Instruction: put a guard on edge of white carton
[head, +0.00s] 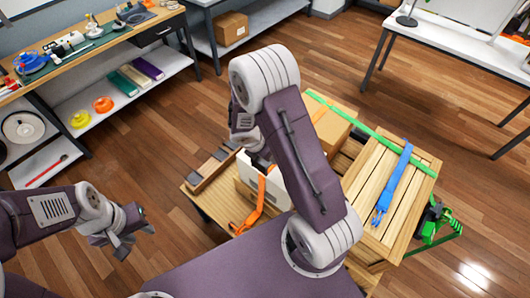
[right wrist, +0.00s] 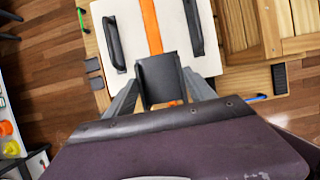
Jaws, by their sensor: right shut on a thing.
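The white carton (right wrist: 175,20) shows from above in the right wrist view, with an orange strap (right wrist: 151,22) across its middle and a black bar-like piece on either side. In the head view the carton (head: 277,182) is partly hidden behind my right arm. My right gripper (right wrist: 158,88) is shut on a dark guard (right wrist: 160,74). The guard is at the carton's near edge in the wrist view; I cannot tell whether it touches. The right fingers are mostly hidden in the head view. My left gripper (head: 124,238) is open and empty, left of the load and away from it.
A slatted wooden crate (head: 378,190) with a blue strap (head: 396,180) stands right of the carton. Dark pieces (head: 197,179) lie on the platform's left side. Floor is clear left of the platform.

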